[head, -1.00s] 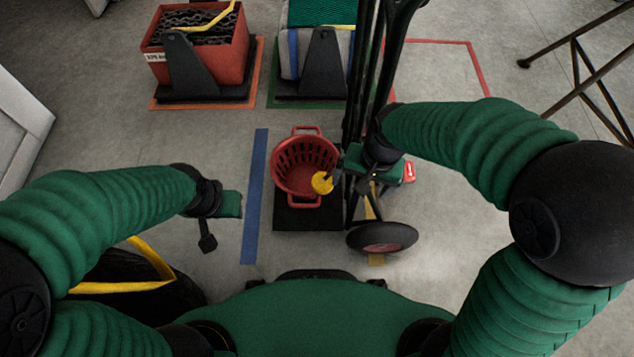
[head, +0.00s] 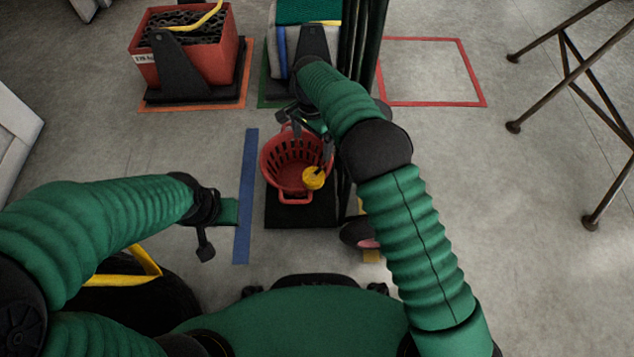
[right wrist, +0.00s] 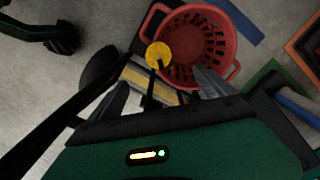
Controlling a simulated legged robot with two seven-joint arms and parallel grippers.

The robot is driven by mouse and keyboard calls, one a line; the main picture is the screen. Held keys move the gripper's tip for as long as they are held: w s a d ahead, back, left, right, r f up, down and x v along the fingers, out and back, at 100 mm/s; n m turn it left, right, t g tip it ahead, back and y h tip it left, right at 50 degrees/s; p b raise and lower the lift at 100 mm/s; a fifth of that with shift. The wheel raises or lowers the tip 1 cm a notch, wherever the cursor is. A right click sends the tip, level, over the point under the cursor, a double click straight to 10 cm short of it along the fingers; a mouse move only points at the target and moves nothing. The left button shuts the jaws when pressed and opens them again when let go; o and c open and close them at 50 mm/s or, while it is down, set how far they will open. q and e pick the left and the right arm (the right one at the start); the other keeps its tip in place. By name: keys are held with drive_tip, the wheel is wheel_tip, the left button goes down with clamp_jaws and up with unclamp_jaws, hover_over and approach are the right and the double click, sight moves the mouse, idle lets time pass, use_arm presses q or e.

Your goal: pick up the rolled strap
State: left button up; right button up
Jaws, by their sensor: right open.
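A round yellow thing with a dark stem, which looks like the rolled strap (head: 313,178), shows over the near right part of the red basket (head: 268,160). In the right wrist view the yellow strap (right wrist: 158,54) overlaps the basket's rim (right wrist: 232,38); I cannot tell whether it lies in the basket or hangs above it. My right gripper (head: 305,138) is over the far side of the basket, pointing down, open and empty. In the right wrist view its two fingers (right wrist: 161,78) stand apart, short of the strap. My left gripper (head: 206,245) hangs left of the blue floor strip; its jaws are unclear.
A dark wheeled cart frame (head: 360,75) stands right beside the basket, partly hidden by my right arm. A red crate of chain (head: 190,65) and a strapped bundle (head: 285,60) stand behind. A rusty trestle (head: 580,75) is at right. Open floor lies right of my arm.

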wheel_tip(320, 180, down, 12)
drive_tip(key=b, duration=0.7)
drive_tip(key=shift+d, duration=0.1)
wheel_tip(320, 180, down, 5)
drive_tip(key=b, duration=0.5)
drive_tip(key=shift+s+f, duration=0.15)
drive_tip(key=shift+f, duration=0.05)
drive_tip(key=shift+r, duration=0.25)
drive_tip(key=shift+c, duration=0.7)
drive_tip(key=c, duration=1.7)
wheel_tip(320, 180, up, 10)
drive_tip(key=p, duration=0.7)
